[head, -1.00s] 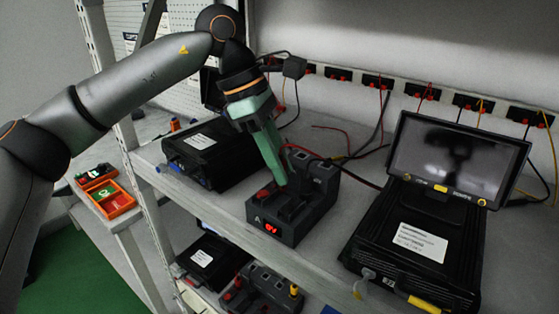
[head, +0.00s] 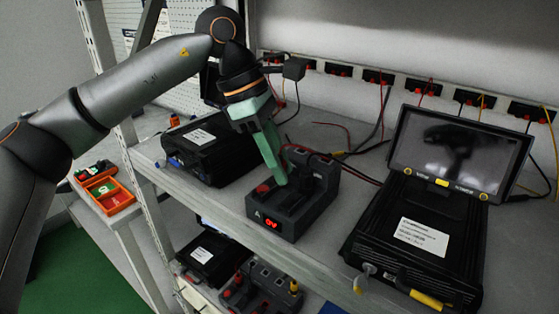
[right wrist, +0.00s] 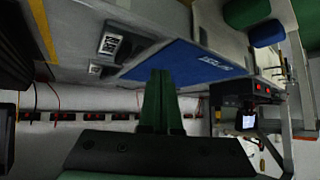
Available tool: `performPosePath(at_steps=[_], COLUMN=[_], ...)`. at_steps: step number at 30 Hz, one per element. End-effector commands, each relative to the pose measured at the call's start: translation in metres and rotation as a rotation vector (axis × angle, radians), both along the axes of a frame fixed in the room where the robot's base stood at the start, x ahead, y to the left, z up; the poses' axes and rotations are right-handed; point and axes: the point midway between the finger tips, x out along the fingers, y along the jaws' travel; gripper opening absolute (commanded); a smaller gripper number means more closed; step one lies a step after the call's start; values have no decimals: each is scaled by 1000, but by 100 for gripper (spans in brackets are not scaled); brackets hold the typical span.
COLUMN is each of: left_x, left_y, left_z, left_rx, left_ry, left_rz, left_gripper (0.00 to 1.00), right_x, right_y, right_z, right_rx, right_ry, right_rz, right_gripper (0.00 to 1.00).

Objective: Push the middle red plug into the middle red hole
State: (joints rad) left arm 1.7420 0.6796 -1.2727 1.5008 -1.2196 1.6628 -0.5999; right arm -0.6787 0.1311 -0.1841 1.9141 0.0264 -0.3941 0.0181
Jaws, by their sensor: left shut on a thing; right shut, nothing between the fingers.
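My left gripper (head: 279,180) points down with green fingers at a dark tester block (head: 311,208) on the shelf. Its tips are close over the recessed top of the block, and the fingers hide what they are shut on. I cannot make out the middle red plug or middle red hole there. A red knob (head: 263,188) shows at the block's front left, above a lit red display (head: 271,224). My right gripper (right wrist: 160,75) shows in the right wrist view, shut and empty, before a blue mat (right wrist: 185,65).
A black box (head: 205,145) stands left of the block. A black unit with a tilted screen (head: 455,155) stands at right. Loose red and black cables lie behind the block. A socket strip (head: 375,76) runs along the wall. An orange tray (head: 112,197) is at far left.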

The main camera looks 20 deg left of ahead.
Motion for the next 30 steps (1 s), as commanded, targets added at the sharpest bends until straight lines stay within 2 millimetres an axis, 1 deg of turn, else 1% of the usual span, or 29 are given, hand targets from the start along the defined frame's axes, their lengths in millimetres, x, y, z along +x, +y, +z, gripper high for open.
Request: performPosePath(at_steps=[8,9,17,18,27,28,30], left_x=[0,0,0,1,2,2,2], left_y=[0,0,0,0,0,0,0], left_z=[0,0,0,0,0,0,1], left_rx=[0,-1,-1,-1,-3,-3,-3], left_ry=[0,0,-1,-2,-6,-6,-7], left_rz=[0,0,1,2,6,6,6], left_gripper=[0,29,58,60,60,44,51], right_x=[0,0,0,0,0,0,0], right_y=[0,0,0,0,0,0,0], right_z=[0,0,0,0,0,0,0], right_rx=[0,0,0,0,0,0,0], right_ry=[0,0,0,0,0,0,0], right_rz=[0,0,0,0,0,0,0], right_gripper=[0,0,0,0,0,0,0])
